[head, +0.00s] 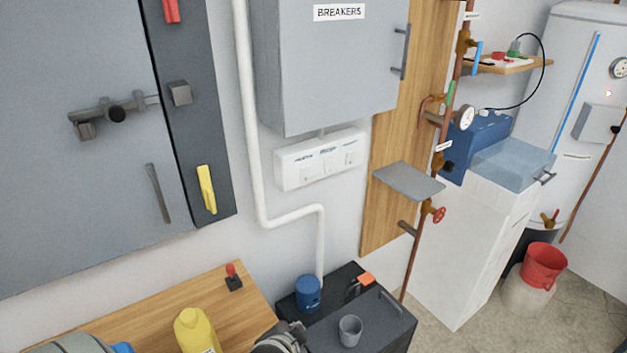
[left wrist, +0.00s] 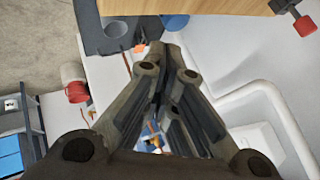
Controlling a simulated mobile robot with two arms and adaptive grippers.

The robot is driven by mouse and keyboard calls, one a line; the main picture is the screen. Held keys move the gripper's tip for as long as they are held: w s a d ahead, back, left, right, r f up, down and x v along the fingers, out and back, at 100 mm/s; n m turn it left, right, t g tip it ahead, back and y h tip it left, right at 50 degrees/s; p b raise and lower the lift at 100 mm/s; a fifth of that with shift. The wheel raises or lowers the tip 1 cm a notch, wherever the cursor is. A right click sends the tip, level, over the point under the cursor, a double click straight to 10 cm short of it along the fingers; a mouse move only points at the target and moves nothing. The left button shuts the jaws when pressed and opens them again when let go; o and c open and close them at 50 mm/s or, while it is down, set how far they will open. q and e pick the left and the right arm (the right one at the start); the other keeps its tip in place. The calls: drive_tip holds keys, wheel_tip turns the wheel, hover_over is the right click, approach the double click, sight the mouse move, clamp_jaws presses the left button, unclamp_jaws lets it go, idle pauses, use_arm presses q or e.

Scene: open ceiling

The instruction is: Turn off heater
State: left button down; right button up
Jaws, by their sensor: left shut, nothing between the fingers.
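A white switch panel (head: 320,158) with three switches is on the wall below the grey breaker box (head: 330,60). Its small labels are too blurred to read surely. Part of the panel (left wrist: 258,145) also shows at the lower right of the left wrist view. A tall white tank (head: 570,75) with a gauge stands at the far right; I cannot tell whether it is the heater. My left gripper (head: 283,338) is at the bottom edge of the head view, below the panel and apart from it. In the left wrist view its fingers (left wrist: 168,52) are closed together and empty. My right gripper is not in view.
A white pipe (head: 250,130) bends below the panel. A wooden bench (head: 150,315) holds a yellow bottle (head: 194,330) and a red-topped switch (head: 233,276). A dark cabinet (head: 385,335) holds a blue container (head: 308,293) and grey cup (head: 349,330). A grey shelf (head: 408,181) juts out right.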

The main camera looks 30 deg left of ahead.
sight(305, 174)
use_arm(q)
drive_tip(key=w+a+r+m+t+y, duration=0.1)
drive_tip(key=w+a+r+m+t, duration=0.2)
drive_tip(key=w+r+m+t, duration=0.2)
drive_tip(key=w+a+r+m+t+y, duration=0.2)
drive_tip(key=w+a+r+m+t, duration=0.1)
drive_tip(key=w+r, duration=0.9)
drive_tip(key=shift+w+a+m+t+y, duration=0.3)
drive_tip(key=shift+w+a+m+t, duration=0.1)
drive_tip(key=shift+w+m+t, duration=0.7)
drive_tip(key=s+a+b+x, duration=0.1)
drive_tip(key=a+x, duration=0.1)
drive_tip(key=x, duration=1)
drive_tip(key=shift+w+a+f, duration=0.15)
drive_tip(key=shift+w+a, duration=0.1)
drive_tip(key=shift+a, duration=0.25)
